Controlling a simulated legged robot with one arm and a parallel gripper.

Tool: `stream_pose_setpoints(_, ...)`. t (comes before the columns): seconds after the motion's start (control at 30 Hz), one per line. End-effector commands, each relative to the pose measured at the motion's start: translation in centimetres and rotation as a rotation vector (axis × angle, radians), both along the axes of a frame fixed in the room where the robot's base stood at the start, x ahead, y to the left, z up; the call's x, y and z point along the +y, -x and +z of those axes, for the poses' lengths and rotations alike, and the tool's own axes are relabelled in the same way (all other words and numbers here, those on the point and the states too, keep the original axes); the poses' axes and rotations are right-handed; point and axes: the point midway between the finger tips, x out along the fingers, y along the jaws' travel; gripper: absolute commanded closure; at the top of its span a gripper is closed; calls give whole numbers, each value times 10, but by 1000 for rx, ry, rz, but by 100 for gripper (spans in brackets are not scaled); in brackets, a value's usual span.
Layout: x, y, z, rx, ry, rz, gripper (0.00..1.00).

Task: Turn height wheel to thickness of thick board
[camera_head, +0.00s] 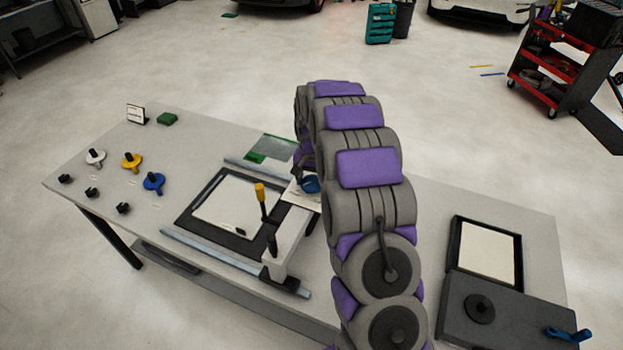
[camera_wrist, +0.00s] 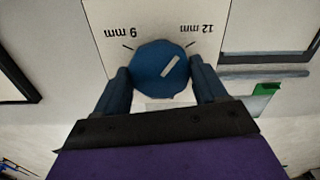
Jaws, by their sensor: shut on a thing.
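The height wheel (camera_wrist: 160,68) is a blue round knob with a white pointer mark, on a white plate (camera_wrist: 97,14). The white mark slants to the upper right, roughly toward the 12 mm tick. My gripper (camera_wrist: 161,76) has its blue fingers shut on the wheel from both sides. I cannot tell which board is the thick one.
A white board (camera_head: 238,205) lies in a black frame between metal rails on the table (camera_head: 420,200). A yellow-topped lever (camera_head: 261,195) stands near my arm. Colored knobs (camera_head: 131,161) are at left. A framed panel (camera_head: 487,253) and dark box (camera_head: 520,315) are at right.

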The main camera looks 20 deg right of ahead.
Motion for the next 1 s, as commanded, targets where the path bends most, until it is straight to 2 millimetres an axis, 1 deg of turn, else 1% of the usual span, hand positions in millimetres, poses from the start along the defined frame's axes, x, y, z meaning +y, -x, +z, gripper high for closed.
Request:
stream_pose_setpoints(0.2,0,0,0,-1,1,-178,59)
stream_pose_setpoints(0.5,-1,0,0,-2,2,-343,59)
stream_pose_setpoints(0.7,0,0,0,-2,1,-394,59)
stream_pose_setpoints(1.0,0,-1,0,-2,0,-410,59)
